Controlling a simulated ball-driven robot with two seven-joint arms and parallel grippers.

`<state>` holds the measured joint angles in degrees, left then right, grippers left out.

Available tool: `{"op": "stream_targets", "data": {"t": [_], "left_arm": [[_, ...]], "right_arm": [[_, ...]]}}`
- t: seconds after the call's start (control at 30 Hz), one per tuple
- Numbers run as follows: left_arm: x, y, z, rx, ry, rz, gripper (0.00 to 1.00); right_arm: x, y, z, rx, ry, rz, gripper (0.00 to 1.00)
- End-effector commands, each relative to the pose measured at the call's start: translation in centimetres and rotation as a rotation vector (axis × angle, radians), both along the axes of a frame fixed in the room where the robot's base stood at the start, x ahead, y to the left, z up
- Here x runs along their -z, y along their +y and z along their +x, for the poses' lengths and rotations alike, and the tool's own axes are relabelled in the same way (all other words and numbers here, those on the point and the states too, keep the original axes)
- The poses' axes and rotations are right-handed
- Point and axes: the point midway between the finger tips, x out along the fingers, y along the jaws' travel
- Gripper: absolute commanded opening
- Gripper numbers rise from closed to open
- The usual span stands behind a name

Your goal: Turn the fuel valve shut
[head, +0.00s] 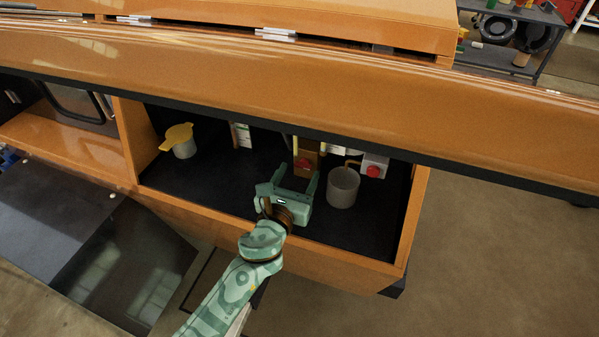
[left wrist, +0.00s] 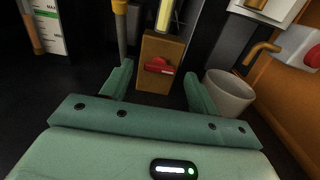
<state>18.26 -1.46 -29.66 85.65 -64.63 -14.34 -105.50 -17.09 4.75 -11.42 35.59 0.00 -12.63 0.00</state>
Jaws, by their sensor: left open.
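The fuel valve appears to be the red handle (head: 304,163) on a brown-orange block (head: 306,146) at the back of the open compartment. In the left wrist view the red handle (left wrist: 159,66) lies roughly crosswise on the front of the block (left wrist: 152,85). My left gripper (head: 296,174) is open, its two fingers pointing at the block. In the left wrist view the fingers (left wrist: 158,78) stand apart on either side of the block's lower part, with the handle between and beyond them. No contact with the handle shows. My right gripper is not in view.
A grey cup (head: 342,188) stands close to the right of my left gripper. Behind it is a white box with a red knob (head: 373,171). A grey pot with a yellow top (head: 180,140) stands at the left. An orange panel (head: 300,75) overhangs the compartment.

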Motion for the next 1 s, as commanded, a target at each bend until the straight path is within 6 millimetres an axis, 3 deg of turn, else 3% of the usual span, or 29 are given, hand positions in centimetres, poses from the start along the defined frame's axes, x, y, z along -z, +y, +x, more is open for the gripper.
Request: {"op": "stream_targets", "data": {"t": [0.17,0.47,0.6,0.63,1.0], "left_arm": [[0.1,-0.5,1.5,0.000,0.001,-0.001,0.60],[0.0,-0.5,1.7,0.000,0.000,-0.001,0.60],[0.0,-0.5,1.7,0.000,0.000,-0.001,0.21],[0.0,-0.5,1.7,0.000,0.000,-0.001,0.15],[0.1,-0.5,1.7,0.000,0.016,-0.047,0.15]], "right_arm": [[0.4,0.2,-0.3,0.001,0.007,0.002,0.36],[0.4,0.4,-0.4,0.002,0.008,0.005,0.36],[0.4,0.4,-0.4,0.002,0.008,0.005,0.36],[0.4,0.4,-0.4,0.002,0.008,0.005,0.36],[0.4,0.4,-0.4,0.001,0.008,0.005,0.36]]}}
